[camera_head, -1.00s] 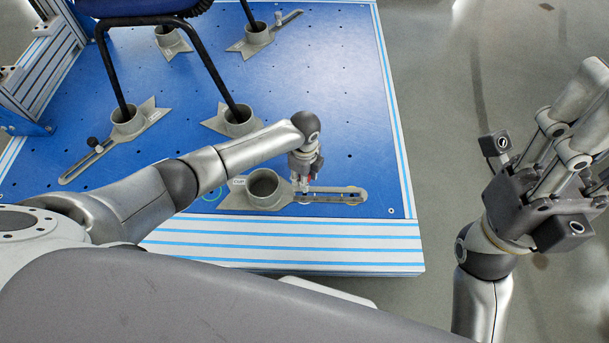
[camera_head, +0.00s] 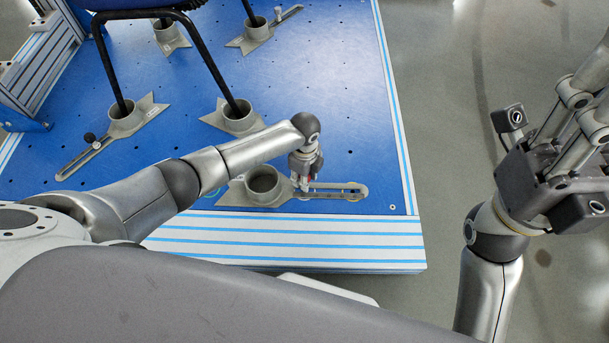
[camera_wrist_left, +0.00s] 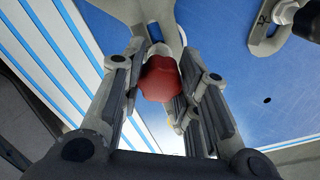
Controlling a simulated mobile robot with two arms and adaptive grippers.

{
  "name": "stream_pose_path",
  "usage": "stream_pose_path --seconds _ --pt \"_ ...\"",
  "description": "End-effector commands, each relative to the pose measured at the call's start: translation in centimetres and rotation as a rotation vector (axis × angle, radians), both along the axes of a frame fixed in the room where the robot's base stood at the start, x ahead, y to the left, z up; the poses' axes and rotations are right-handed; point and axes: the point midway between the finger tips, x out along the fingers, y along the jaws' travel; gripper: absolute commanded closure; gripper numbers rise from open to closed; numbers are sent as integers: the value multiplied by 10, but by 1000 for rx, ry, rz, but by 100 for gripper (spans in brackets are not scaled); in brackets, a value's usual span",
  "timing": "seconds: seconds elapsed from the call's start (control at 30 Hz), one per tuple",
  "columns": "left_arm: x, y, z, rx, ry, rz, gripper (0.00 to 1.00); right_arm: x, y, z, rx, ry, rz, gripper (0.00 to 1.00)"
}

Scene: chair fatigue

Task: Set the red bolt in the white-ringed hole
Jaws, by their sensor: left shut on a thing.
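The red bolt (camera_wrist_left: 160,78) shows its rounded red head between the fingers of my left gripper (camera_wrist_left: 158,90) in the left wrist view. The gripper is shut on it. In the head view my left gripper (camera_head: 304,186) points down over the slotted arm of the near grey clamp (camera_head: 335,191), just right of its round cup. The bolt's lower end is hidden in the wrist view, and I cannot tell whether it is in a hole. I cannot make out the white-ringed hole clearly. My right gripper (camera_head: 556,170) is at the right, over the floor, its fingertips cut off by the frame.
The blue platform (camera_head: 300,100) has small holes and a striped white front edge (camera_head: 290,243). Black chair legs (camera_head: 217,65) stand in other grey clamps (camera_head: 127,122). Open floor (camera_head: 450,130) lies right of the platform.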

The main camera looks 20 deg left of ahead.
Motion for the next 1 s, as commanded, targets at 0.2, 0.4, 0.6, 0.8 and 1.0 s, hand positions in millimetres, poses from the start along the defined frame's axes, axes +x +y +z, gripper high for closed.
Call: stream_pose_path --seconds 0.2,0.4,0.6,0.8,1.0 --pt "0 0 -6 -1 -1 0 92 -1 0 1 -1 -16 -1 60" --pt "0 -1 -11 -1 -1 0 92 -1 1 3 -4 -21 -1 60" --pt "0 0 -16 -1 -1 0 92 -2 1 5 -4 -38 -1 60" --pt "0 0 -21 0 0 0 92 -3 1 6 -5 -48 -3 60" --pt "0 0 -23 0 0 0 63 -2 2 10 -7 -55 -3 60"
